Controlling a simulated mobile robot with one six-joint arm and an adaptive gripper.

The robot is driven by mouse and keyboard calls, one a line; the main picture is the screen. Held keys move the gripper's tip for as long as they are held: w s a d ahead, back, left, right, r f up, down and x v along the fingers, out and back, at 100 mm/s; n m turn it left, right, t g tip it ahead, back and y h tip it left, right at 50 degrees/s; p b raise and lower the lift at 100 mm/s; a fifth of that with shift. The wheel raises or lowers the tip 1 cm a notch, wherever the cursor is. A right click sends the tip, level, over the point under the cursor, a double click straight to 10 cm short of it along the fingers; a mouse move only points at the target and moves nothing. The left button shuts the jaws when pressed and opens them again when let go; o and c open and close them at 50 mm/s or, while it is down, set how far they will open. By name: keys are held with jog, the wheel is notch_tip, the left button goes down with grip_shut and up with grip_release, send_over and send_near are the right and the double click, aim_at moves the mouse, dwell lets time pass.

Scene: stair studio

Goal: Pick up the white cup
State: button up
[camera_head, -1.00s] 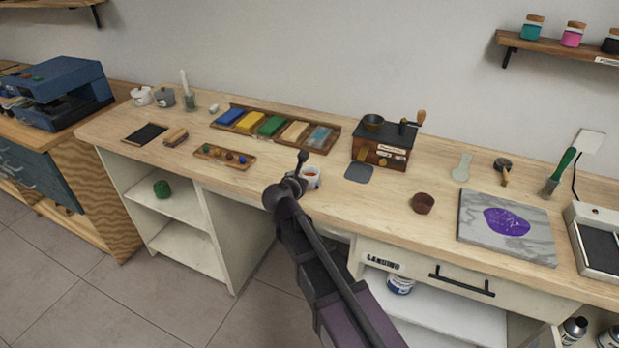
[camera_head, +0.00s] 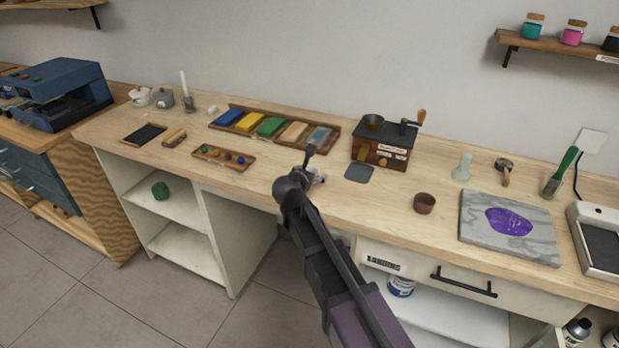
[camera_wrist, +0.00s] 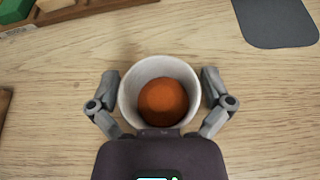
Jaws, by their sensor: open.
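The white cup (camera_wrist: 160,68) stands on the workbench in the wrist view, with something round and orange-brown inside it. My gripper (camera_wrist: 162,84) is open, with one finger on each side of the cup. A narrow gap seems to show at each finger; I cannot tell whether either one touches. In the head view my gripper (camera_head: 307,165) is over the front part of the bench and hides most of the cup (camera_head: 317,180).
A grey mat (camera_head: 359,173) and a wooden box grinder (camera_head: 383,147) stand right of the cup. A tray of coloured blocks (camera_head: 333,143) lies behind, and a small tray of beads (camera_head: 213,163) lies left. A brown cup (camera_head: 424,203) stands farther right.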

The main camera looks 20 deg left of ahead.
jog(key=c, duration=1)
jog(key=shift+r, duration=0.2)
notch_tip(320, 180, up, 4)
jog(key=p, duration=0.4)
jog(key=shift+f, duration=0.15)
jog(key=s+d, duration=0.3)
jog(key=s, duration=0.1)
jog(key=s+d, duration=0.4)
jog(key=s+d+r+p, duration=0.1)
jog(key=s+d, duration=0.2)
jog(key=s, duration=0.1)
jog(key=shift+s+d, duration=0.1)
jog(key=shift+d, duration=0.1)
